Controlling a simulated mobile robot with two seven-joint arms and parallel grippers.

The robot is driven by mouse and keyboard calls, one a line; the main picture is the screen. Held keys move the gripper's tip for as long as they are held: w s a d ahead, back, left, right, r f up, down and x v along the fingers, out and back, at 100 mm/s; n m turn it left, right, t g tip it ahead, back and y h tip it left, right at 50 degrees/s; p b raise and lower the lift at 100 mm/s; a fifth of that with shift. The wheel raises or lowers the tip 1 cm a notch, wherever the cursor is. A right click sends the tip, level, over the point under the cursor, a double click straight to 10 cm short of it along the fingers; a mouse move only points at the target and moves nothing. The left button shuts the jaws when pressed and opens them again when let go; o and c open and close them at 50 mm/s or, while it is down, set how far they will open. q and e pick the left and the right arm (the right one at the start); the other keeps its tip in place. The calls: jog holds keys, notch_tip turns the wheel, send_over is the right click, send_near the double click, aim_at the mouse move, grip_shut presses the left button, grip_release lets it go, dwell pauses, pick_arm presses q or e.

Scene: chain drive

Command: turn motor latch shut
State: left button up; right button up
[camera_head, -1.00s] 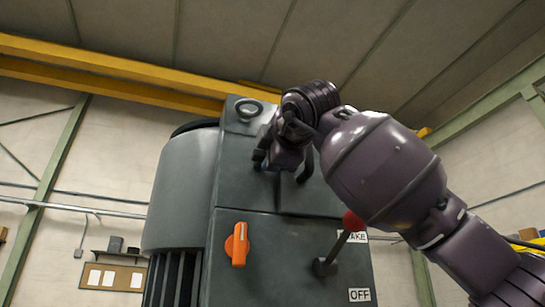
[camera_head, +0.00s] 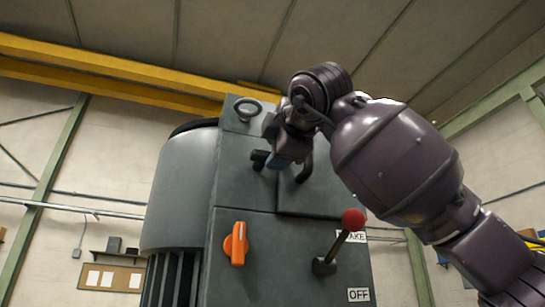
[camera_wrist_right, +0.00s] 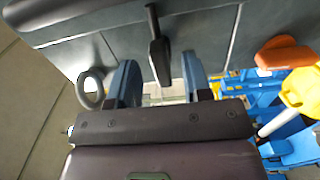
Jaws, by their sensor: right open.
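The motor latch appears to be the black lever (camera_wrist_right: 160,55) on the grey motor cabinet (camera_wrist_right: 205,30) in the right wrist view. My right gripper (camera_wrist_right: 160,82) is open. Its two blue fingers stand apart, with the lever's free end between them and a gap showing on each side. In the head view my right gripper (camera_head: 284,160) is in front of the cabinet's upper panel (camera_head: 310,195). Dark handle parts (camera_head: 304,168) show beside it there; the gripper hides the rest. My left gripper is out of view.
Below are an orange knob (camera_head: 236,243) and a red-balled brake lever (camera_head: 353,220). A lifting ring (camera_head: 248,109) is at the top, and a grey motor drum (camera_head: 182,190) on the left. The wrist view also shows blue and yellow equipment (camera_wrist_right: 285,110).

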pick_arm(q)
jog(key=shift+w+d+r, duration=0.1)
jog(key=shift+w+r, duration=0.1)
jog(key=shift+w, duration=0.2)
pick_arm(e)
jog(key=v, duration=0.7)
jog(key=shift+s, duration=0.25)
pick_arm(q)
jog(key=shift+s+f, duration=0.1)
pick_arm(e)
jog(key=shift+d+r, duration=0.1)
